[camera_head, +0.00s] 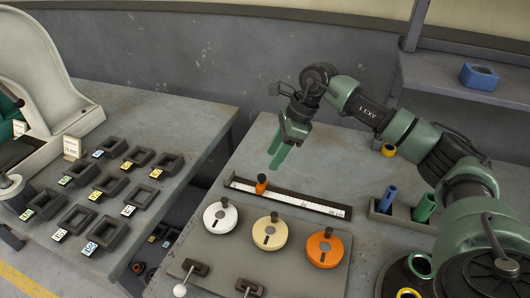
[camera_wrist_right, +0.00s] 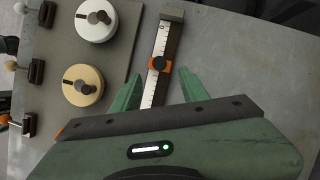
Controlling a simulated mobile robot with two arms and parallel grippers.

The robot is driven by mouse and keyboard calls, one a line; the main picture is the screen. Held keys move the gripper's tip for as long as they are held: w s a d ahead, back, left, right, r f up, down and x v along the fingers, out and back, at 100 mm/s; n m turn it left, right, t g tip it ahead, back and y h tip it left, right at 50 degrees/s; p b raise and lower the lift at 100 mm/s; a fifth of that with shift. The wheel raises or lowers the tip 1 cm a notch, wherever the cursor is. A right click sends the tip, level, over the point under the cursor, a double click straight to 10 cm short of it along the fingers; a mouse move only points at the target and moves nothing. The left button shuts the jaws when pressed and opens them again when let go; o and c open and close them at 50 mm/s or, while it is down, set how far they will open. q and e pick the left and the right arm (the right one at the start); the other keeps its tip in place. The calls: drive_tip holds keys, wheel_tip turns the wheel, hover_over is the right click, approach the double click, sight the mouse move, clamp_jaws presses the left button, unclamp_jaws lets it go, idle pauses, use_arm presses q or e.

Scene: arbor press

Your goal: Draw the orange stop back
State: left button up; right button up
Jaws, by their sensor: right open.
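The orange stop (camera_head: 261,184) with a dark knob sits on a dark rail with a white ruled scale (camera_head: 305,202), near the rail's left end. In the right wrist view the stop (camera_wrist_right: 158,64) lies ahead of my fingertips, between their lines, apart from both. My right gripper (camera_head: 279,154) is open and empty, hanging above the table just behind the stop in the head view. Its two green fingers (camera_wrist_right: 156,82) straddle the scale in the wrist view. My left gripper is not in view.
A panel with white (camera_head: 220,216), cream (camera_head: 270,232) and orange (camera_head: 324,247) dials lies in front of the rail, with small levers (camera_head: 249,288) nearer. A holder with blue and green cylinders (camera_head: 388,198) stands right. Several dark trays (camera_head: 110,184) sit on the left table.

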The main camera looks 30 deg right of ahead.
sight(262, 176)
drive_tip(key=p+x, duration=0.2)
drive_tip(key=x, duration=0.4)
drive_tip(key=shift+a+f, duration=0.2)
drive_tip(key=shift+f, duration=0.05)
drive_tip(key=shift+w+f, duration=0.15)
drive_tip(key=shift+f, duration=0.1)
drive_tip(key=shift+a+f, duration=0.1)
drive_tip(key=c, duration=0.8)
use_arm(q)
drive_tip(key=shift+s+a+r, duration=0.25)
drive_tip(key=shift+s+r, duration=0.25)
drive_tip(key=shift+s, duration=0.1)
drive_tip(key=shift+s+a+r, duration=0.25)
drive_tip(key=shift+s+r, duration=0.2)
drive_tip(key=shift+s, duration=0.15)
use_arm(e)
clamp_jaws()
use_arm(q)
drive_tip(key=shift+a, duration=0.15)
